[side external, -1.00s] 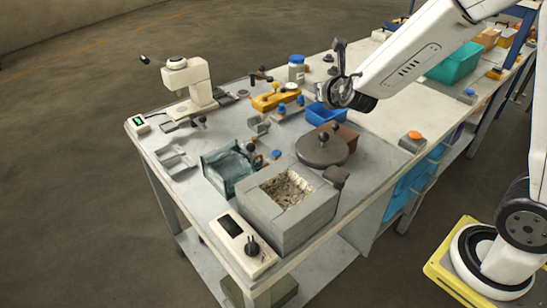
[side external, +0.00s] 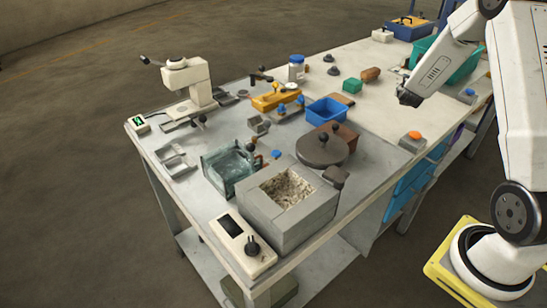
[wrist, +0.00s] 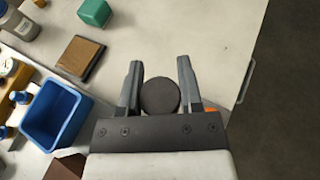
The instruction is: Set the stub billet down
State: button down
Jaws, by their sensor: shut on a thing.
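My gripper (wrist: 160,78) is shut on the stub billet (wrist: 160,97), a dark round piece seen end-on between the two fingers in the wrist view. In the side external view my gripper (side external: 406,98) is above the pale right part of the bench, beyond the orange button. The billet cannot be made out there. Whether its lower end touches the bench cannot be told.
A blue bin (side external: 327,110) stands left of my gripper, and a brown square pad (wrist: 80,57) lies on the bench. An orange button box (side external: 413,137) is near the bench edge. The open furnace (side external: 262,222) and round lid (side external: 322,150) are at the front. Pale bench (wrist: 210,30) ahead is clear.

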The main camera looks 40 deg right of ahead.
jog(key=s+d+f+m+g, duration=0.1)
jog(key=s+d+f, duration=0.1)
jog(key=s+d, duration=0.2)
jog(key=shift+s+d+g+h, duration=0.2)
jog(key=shift+d+g+h, duration=0.15)
jog(key=shift+d, duration=0.7)
jog(key=shift+w+d+f, duration=0.1)
jog(key=shift+f, duration=0.05)
send_over(401, 114)
jog(key=f, duration=0.5)
jog(key=s+a+f, duration=0.1)
jog(key=f, duration=0.2)
jog(key=shift+f, duration=0.15)
jog(key=shift+w+d+f, duration=0.4)
jog(key=shift+f, duration=0.15)
jog(key=shift+f, duration=0.1)
jog(key=shift+w+d+f, duration=0.15)
jog(key=shift+f, duration=1.45)
